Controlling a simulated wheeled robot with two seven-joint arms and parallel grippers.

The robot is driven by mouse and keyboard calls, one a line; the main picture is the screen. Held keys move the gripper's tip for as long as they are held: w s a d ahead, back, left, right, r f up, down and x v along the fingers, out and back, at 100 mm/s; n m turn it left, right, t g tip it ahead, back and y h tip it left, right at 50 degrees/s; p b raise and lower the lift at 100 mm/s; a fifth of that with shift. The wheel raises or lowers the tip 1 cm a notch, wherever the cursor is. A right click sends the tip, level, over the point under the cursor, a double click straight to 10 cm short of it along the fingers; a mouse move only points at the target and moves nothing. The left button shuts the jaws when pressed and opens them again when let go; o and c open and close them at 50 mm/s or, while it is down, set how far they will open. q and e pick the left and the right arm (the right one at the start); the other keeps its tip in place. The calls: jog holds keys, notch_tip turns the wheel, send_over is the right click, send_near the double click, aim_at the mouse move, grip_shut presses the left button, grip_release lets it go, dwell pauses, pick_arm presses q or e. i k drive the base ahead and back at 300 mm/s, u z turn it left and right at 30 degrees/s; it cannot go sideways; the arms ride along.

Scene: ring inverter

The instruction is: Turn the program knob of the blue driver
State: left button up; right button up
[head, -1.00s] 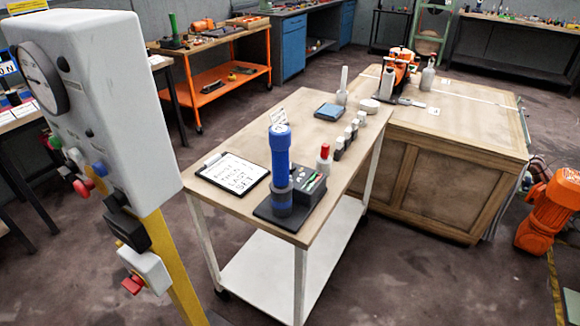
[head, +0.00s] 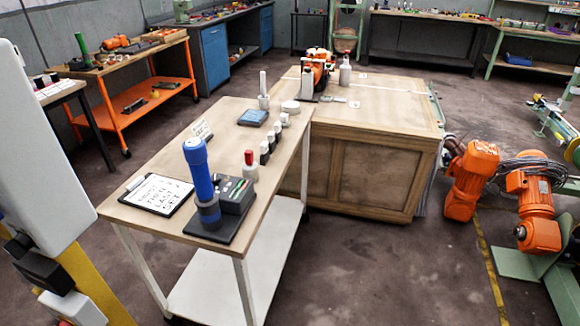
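The blue driver (head: 200,175) stands upright, leaning slightly, in a dark holder on a black base plate (head: 222,236) at the near end of a wooden-topped cart. A dark box (head: 236,196) with small green and light markings sits on the same plate, just right of the driver. I cannot make out a program knob on the driver at this size. Neither of my grippers shows in the head view.
The cart top (head: 160,218) also holds a clipboard (head: 152,193), a red-capped bottle (head: 249,170) and several small containers. A grey panel on a yellow post (head: 40,150) stands at the near left. A wooden bench (head: 372,120) adjoins the cart's far end. Floor is open at right (head: 380,270).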

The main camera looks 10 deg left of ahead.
aim_at(216, 179)
jog(key=z, duration=1.3)
jog(key=i, duration=1.25)
jog(key=u, duration=2.8)
